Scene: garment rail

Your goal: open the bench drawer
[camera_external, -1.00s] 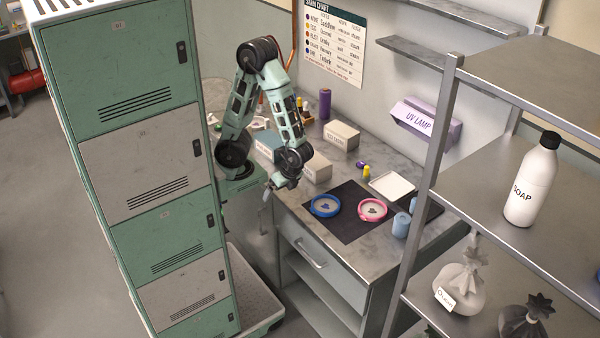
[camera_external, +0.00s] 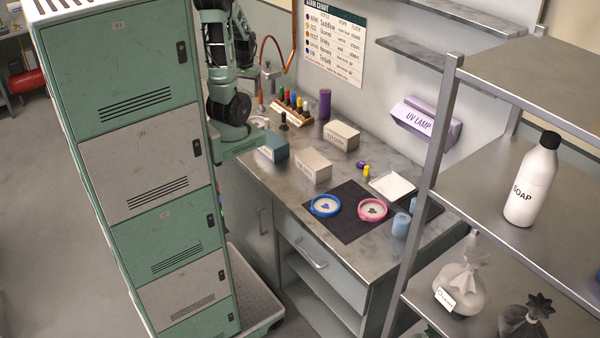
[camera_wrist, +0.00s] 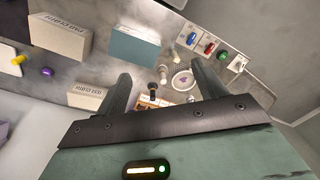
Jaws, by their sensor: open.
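The bench drawer (camera_external: 332,268) is in the front of the bench in the external view, below the worktop, and looks closed. Its bar handle (camera_external: 311,254) is in clear sight, with nothing on it. The drawer cannot be made out in the wrist view. My gripper (camera_wrist: 163,84) shows in the wrist view with its two dark fingers wide apart and nothing between them. The bench top and small items lie beyond the fingers. In the external view my arm is folded at the upper left beside the lockers, and the fingers cannot be made out there.
The green and grey locker stack (camera_external: 150,170) stands left of the bench, close to my arm. A metal shelf rack (camera_external: 437,150) stands at the right front. Boxes, a bottle rack (camera_external: 292,112) and two dishes (camera_external: 325,206) stand on the worktop. The floor before the drawer is partly hidden.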

